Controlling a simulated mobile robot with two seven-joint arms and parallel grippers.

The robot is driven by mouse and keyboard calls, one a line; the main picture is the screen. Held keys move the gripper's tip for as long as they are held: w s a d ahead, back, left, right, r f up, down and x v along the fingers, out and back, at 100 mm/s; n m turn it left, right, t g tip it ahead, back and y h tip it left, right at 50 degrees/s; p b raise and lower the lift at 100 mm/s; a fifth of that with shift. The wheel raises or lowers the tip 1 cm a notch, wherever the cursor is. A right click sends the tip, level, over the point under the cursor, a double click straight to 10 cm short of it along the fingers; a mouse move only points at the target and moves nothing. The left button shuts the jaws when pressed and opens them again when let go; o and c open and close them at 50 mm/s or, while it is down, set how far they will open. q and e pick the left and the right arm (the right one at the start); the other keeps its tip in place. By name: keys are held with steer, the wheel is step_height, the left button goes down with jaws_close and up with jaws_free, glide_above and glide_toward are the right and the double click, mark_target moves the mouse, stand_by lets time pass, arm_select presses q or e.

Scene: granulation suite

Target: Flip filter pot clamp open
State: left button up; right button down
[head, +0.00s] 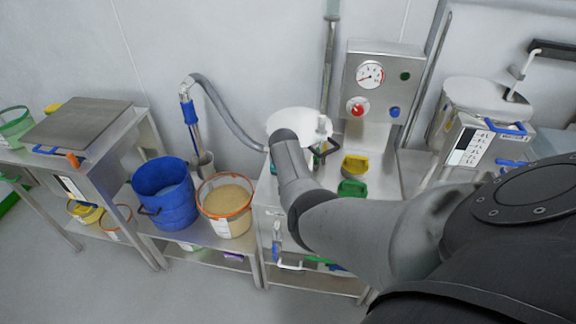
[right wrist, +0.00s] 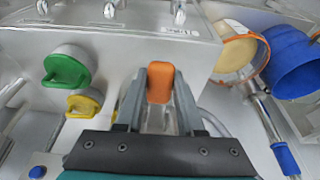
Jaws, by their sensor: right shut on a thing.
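An orange grip piece (right wrist: 160,76), which looks like the clamp's handle, stands between the two grey fingers of my right gripper (right wrist: 160,92) in the right wrist view. The gripper is shut on it. A clear or shiny part shows just below the orange piece, between the fingers; I cannot tell whether it is the pot. In the head view my right arm reaches in from the right over the steel bench and hides the fingers and the clamp. The filter pot cannot be made out clearly in either view. My left gripper is not in view.
A yellow knob (head: 355,165) and a green knob (head: 352,188) sit beside my arm; they also show in the wrist view. Behind stands a gauge panel (head: 382,85). Left are a blue bucket (head: 165,197) and an orange-rimmed tub (head: 228,228) of powder.

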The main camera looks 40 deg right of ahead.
steer(key=shift+w+d+r+h, duration=0.3)
steer(key=shift+w+d+r, duration=0.15)
steer(key=shift+d+r, duration=0.2)
steer(key=c, duration=0.8)
jaws_free()
steer(key=shift+o, duration=1.4)
steer(key=shift+a+f, duration=0.1)
steer(key=shift+f, duration=0.05)
steer(key=shift+s+a, duration=0.1)
steer(key=shift+a, duration=0.05)
steer(key=shift+f, duration=0.1)
steer(key=shift+a+r, duration=0.1)
steer(key=shift+r, duration=0.25)
steer(key=p+v, duration=0.4)
steer(key=v, duration=1)
steer(key=shift+s+r, duration=0.25)
steer(key=shift+r, duration=0.05)
